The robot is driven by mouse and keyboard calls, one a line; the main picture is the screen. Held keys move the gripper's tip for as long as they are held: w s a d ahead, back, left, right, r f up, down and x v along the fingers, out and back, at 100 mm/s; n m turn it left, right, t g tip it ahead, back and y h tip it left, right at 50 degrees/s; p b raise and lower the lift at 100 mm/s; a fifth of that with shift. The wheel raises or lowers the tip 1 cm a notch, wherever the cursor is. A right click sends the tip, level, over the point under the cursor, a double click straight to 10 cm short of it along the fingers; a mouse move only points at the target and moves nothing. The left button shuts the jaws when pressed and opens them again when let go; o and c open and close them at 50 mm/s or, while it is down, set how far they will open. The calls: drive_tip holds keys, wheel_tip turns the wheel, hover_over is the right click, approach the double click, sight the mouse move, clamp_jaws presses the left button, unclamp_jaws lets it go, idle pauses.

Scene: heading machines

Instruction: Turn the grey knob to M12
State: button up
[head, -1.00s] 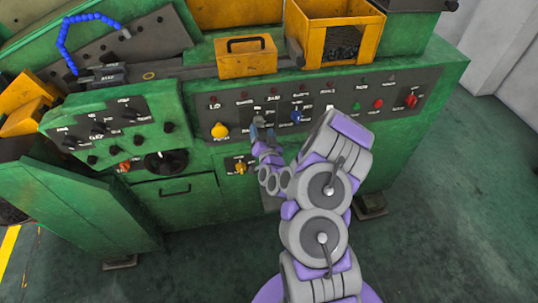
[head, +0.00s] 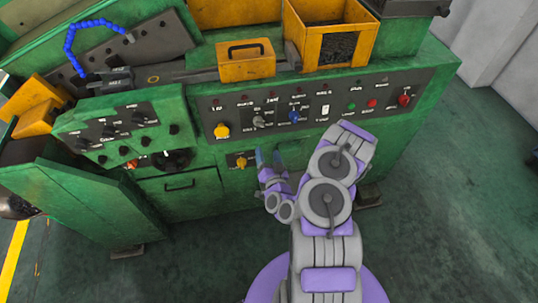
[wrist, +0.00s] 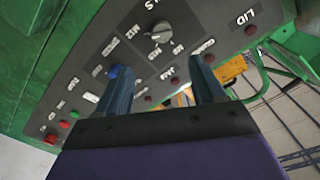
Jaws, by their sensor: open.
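The grey knob (head: 258,122) sits on the dark control panel, between a yellow knob (head: 222,131) and a blue knob (head: 294,117).
A white switch (head: 325,110) and red and green buttons line the panel's right part. A lower yellow knob (head: 241,162) is left of my gripper. A green box with a black dial (head: 172,159) juts out at left. Open floor (head: 430,220) lies at right.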

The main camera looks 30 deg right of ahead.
drive_tip(key=shift+p+v, duration=0.3)
drive_tip(key=shift+v, duration=0.5)
drive_tip(key=shift+w, duration=0.1)
drive_tip(key=w+a+r+n+g+y+b, duration=0.25)
drive_tip(key=a+n+g+y, duration=0.55)
drive_tip(key=a+n, duration=0.4)
drive_tip(key=s+a+r+m+g+h+b, duration=0.1)
drive_tip(key=s+r+g, duration=0.2)
drive_tip(key=s, duration=0.9)
drive_tip(key=s+a+r+g+h+b, duration=0.1)
drive_tip(key=s+r+g, duration=0.3)
drive_tip(key=s+r, duration=0.5)
drive_tip(key=s+a+r+m+g+h+b, duration=0.1)
drive_tip(key=s+r+g, duration=0.3)
drive_tip(key=s, duration=1.1)
wheel_tip(320, 180, up, 3)
drive_tip(key=shift+r+m+b, duration=0.1)
drive_tip(key=shift+m+b, duration=0.2)
drive_tip(key=shift+b, duration=0.55)
drive_tip(key=shift+s, duration=0.15)
